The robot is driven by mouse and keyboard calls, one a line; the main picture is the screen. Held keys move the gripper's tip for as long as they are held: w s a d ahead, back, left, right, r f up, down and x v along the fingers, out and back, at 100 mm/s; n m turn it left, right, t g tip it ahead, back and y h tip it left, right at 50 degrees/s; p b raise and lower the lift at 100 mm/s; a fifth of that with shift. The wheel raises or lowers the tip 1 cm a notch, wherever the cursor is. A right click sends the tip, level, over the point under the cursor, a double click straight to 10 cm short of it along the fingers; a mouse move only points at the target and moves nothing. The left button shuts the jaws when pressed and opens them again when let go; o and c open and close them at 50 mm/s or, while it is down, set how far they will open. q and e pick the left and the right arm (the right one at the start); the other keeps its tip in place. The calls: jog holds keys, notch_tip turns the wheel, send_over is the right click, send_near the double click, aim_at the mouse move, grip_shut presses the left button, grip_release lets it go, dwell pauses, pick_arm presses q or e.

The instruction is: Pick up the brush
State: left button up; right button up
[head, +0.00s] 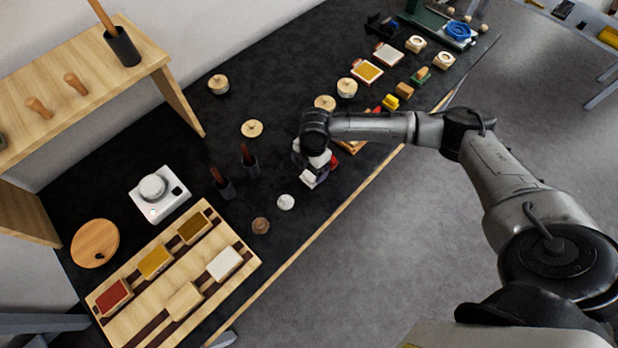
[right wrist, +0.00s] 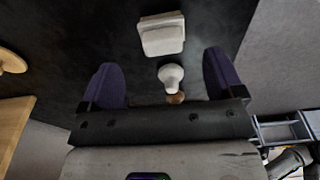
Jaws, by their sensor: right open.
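Two dark cups with upright brown handles, which look like brush handles, stand mid-table in the head view: one cup (head: 226,188) and a second cup (head: 250,164). A third dark cup (head: 122,46) with a long wooden handle stands on the shelf. I cannot tell which handle is the brush of the task. My right gripper (head: 316,168) points down over the table, right of the two mid-table cups. In the right wrist view its dark purple fingers (right wrist: 165,80) are open and apart. A white knobbed piece (right wrist: 171,76) shows between them, not gripped. My left gripper is out of view.
A white block (right wrist: 162,34) lies beyond the knobbed piece. A wooden tray (head: 135,319) with coloured blocks, a white device (head: 172,205) and a round wooden board (head: 95,243) are at left. Small pots and blocks lie at the far right. The table's front edge borders open floor.

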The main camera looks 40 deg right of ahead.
aim_at(309, 175)
jog(key=shift+s+a+f, duration=0.1)
jog(key=shift+a+f, duration=0.1)
jog(key=shift+f, duration=1.4)
jog(key=shift+s+a+f, duration=0.1)
jog(key=shift+a+f, duration=0.1)
jog(key=shift+f, duration=1.4)
jog(key=c, duration=1)
jog(key=shift+r, duration=0.1)
jog(key=shift+r, duration=0.6)
notch_tip(309, 175, up, 3)
jog(key=shift+f, duration=0.15)
jog(key=s+d+r+p, duration=0.1)
jog(key=s+d+r, duration=0.2)
jog(key=s+r, duration=0.4)
jog(key=s, duration=0.4)
jog(key=shift+s, duration=0.15)
